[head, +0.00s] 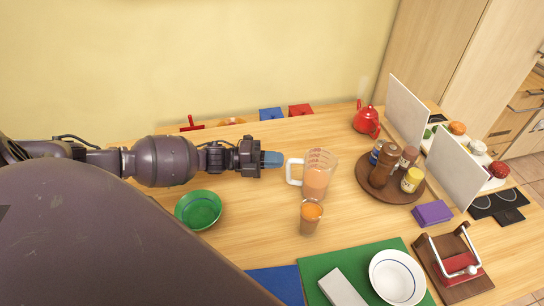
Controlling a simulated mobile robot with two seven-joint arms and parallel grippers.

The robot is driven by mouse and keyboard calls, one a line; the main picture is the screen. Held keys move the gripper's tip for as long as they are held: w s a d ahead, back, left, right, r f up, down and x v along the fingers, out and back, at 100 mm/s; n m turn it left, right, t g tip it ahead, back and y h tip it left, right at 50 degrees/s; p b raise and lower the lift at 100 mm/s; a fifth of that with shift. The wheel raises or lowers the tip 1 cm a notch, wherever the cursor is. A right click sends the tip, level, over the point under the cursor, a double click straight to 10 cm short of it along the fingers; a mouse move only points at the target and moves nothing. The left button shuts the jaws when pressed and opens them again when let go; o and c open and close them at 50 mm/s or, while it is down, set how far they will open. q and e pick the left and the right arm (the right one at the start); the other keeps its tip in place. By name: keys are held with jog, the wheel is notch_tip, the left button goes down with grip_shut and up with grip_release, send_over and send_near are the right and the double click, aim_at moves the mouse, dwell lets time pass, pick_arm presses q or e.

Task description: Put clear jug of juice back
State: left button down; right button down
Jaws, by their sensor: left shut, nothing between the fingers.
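The clear jug of juice (317,177) stands upright on the wooden table, about half filled with orange juice, its handle facing left. A glass of orange juice (311,217) stands just in front of it. My left gripper (272,159) reaches in from the left, with its blue fingertips shut and empty. In the picture its tips are a little left of the jug's handle and look apart from it. My right gripper is not in view.
A green bowl (198,209) sits below my left arm. A round wooden tray (403,186) with shakers and jars stands right of the jug. A white bowl (397,277) lies on a green mat (331,262) in front. A red kettle (366,119) stands behind. Bare table lies left of the glass.

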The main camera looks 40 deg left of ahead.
aim_at(291, 160)
pick_arm(q)
jog(key=x, duration=0.7)
jog(key=shift+b, duration=0.3)
jog(key=shift+a, duration=0.1)
